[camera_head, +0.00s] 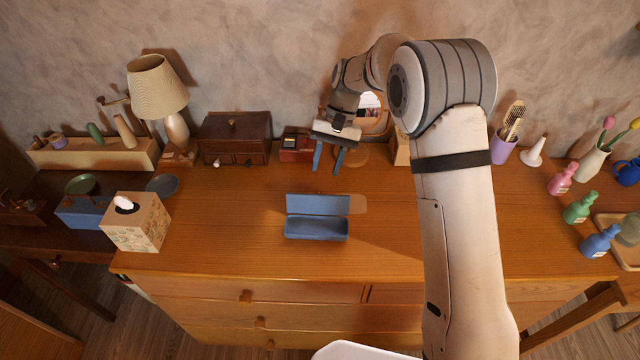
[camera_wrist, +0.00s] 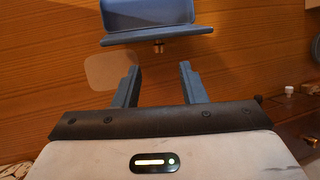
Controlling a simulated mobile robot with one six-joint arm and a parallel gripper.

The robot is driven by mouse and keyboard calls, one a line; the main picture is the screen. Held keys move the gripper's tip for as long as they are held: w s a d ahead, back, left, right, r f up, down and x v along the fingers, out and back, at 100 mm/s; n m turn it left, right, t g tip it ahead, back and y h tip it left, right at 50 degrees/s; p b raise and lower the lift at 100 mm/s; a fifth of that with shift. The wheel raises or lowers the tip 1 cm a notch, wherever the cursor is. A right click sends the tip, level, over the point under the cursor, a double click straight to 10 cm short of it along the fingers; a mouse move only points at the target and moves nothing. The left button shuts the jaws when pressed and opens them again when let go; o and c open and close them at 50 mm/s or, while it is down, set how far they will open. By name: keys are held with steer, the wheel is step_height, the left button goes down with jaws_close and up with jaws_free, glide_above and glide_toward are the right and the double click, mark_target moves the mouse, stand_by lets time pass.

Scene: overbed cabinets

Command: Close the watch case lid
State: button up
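The blue watch case (camera_head: 316,228) sits on the wooden dresser top, in the middle of the head view. Its lid (camera_head: 318,205) stands raised at the back edge, so the case is open. In the wrist view the case (camera_wrist: 150,12) is at the top, with the lid (camera_wrist: 157,36) seen edge-on and a small brass-coloured part (camera_wrist: 158,47) on it. My gripper (camera_head: 328,168) is behind the case, above the dresser. It also shows in the wrist view (camera_wrist: 158,72), with its two fingers apart, nothing between them, and not touching the lid.
A tissue box (camera_head: 137,222) stands left of the case. A dark wooden box (camera_head: 235,138) and a small red-brown box (camera_head: 297,145) are behind. Several bottles, such as a blue one (camera_head: 600,242), stand at the right. The dresser top around the case is clear.

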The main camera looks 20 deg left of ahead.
mark_target(318, 202)
steer(key=x, duration=0.6)
steer(key=shift+s+f+p, duration=0.1)
steer(key=shift+f+p, duration=0.15)
steer(key=shift+p, duration=0.05)
jaws_close()
